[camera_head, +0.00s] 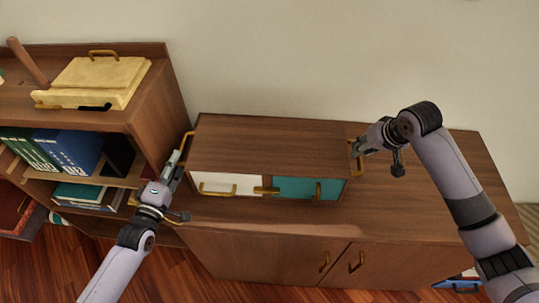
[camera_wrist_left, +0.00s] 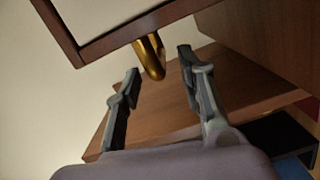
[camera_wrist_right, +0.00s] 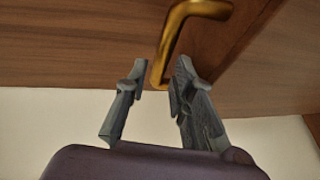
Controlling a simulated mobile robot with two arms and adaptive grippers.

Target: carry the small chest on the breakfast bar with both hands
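The small chest (camera_head: 268,148) is a brown wooden box with a white drawer front, a teal drawer front and brass handles. It rests on a long brown cabinet top (camera_head: 400,213). My left gripper (camera_head: 177,160) is at the chest's left brass side handle (camera_head: 186,147). In the left wrist view its fingers are apart, with the brass handle (camera_wrist_left: 150,55) between and just beyond the tips. My right gripper (camera_head: 362,144) is at the right side handle (camera_head: 356,158). In the right wrist view the handle's lower end (camera_wrist_right: 164,62) lies between its parted fingertips. Contact cannot be told.
A wooden shelf (camera_head: 160,95) with books (camera_head: 72,150) stands close on the left. A yellow case (camera_head: 100,78) lies on its top. The wall is right behind the chest. The cabinet top is bare to the right. Cabinet doors with brass handles are below.

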